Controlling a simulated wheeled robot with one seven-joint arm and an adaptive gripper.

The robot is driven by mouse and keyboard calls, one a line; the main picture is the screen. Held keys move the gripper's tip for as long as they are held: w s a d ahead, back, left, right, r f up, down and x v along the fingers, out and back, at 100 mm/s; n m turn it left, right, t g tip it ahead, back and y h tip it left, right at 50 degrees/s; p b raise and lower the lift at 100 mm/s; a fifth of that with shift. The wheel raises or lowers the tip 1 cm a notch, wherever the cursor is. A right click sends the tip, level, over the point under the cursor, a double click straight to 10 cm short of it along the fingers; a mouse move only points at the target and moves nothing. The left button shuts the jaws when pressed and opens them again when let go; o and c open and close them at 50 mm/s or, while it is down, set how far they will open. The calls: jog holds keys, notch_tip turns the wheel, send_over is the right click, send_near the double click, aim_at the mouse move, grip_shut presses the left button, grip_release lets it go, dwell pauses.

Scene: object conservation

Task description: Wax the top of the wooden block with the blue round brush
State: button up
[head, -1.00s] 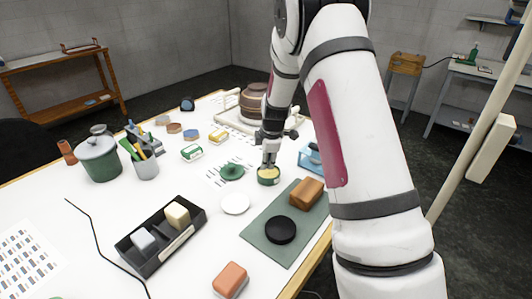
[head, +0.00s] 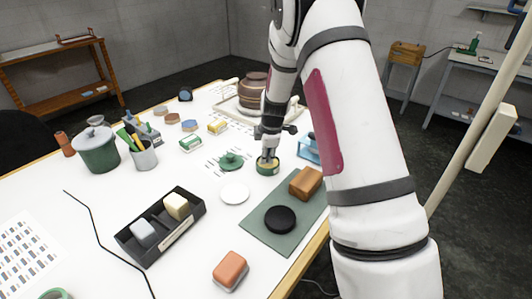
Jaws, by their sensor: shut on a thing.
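The wooden block (head: 306,182) is brown and lies on the green mat (head: 257,235) at the right of the table. My gripper (head: 268,157) points down over a round green tin (head: 268,168) with yellow contents, just behind the mat. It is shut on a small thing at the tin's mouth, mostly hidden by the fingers. I cannot make out that thing's colour or whether it is the blue round brush. A green round piece with a knob (head: 231,160) lies left of the tin.
A black disc (head: 280,220) lies on the mat near the block. A white disc (head: 235,194), a black tray (head: 160,228) with two blocks and an orange block (head: 230,270) stand nearby. A blue holder (head: 309,149) is right of the tin. A green pot (head: 97,152) stands left.

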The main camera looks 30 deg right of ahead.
jog(key=shift+f, duration=0.85)
dwell(2.3)
jog(key=shift+r+p, duration=0.6)
jog(key=shift+r, duration=3.05)
